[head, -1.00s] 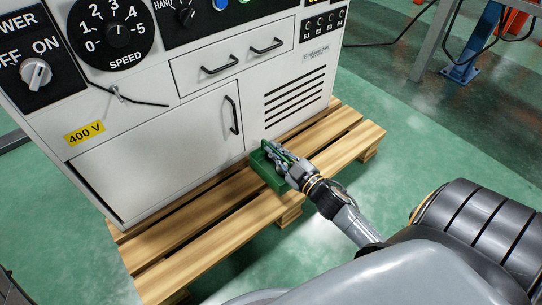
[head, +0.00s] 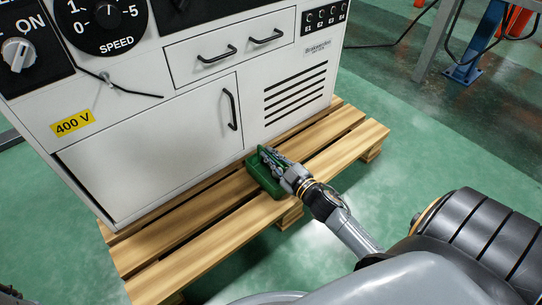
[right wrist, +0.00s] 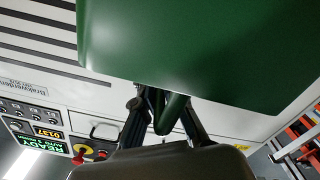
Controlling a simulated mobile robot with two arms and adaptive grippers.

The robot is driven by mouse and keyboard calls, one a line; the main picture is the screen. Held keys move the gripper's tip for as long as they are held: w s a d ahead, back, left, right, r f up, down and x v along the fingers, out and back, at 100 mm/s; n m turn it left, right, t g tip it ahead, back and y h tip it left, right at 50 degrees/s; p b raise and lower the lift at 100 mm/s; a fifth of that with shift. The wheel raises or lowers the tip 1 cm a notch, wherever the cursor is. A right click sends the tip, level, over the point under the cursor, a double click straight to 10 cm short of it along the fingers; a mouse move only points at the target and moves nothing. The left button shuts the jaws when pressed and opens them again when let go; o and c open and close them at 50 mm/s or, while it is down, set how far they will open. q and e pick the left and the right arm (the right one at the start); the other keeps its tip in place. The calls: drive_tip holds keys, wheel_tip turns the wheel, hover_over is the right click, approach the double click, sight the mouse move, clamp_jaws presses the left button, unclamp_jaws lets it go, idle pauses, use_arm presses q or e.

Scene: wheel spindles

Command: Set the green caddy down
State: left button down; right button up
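The green caddy (head: 263,181) is at the front of the machine, over the wooden pallet (head: 205,250). In the head view I cannot tell whether its bottom touches the boards. My right gripper (head: 277,162) reaches it from the right, with its fingers at the caddy. In the right wrist view the caddy's plain green side (right wrist: 200,45) fills the upper part. There the fingers of my right gripper (right wrist: 165,110) stand on either side of a green bar of the caddy and look closed on it. My left gripper is not in view.
The white machine cabinet (head: 150,150) stands on the pallet just behind the caddy, with vent slots and handles on its front. Bare pallet boards lie to the left and right. Green floor is open in front. A blue post (head: 478,55) stands at the far right.

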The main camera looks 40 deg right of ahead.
drive_tip(key=o, duration=0.4)
drive_tip(key=shift+c, duration=0.2)
drive_tip(key=shift+r, duration=0.1)
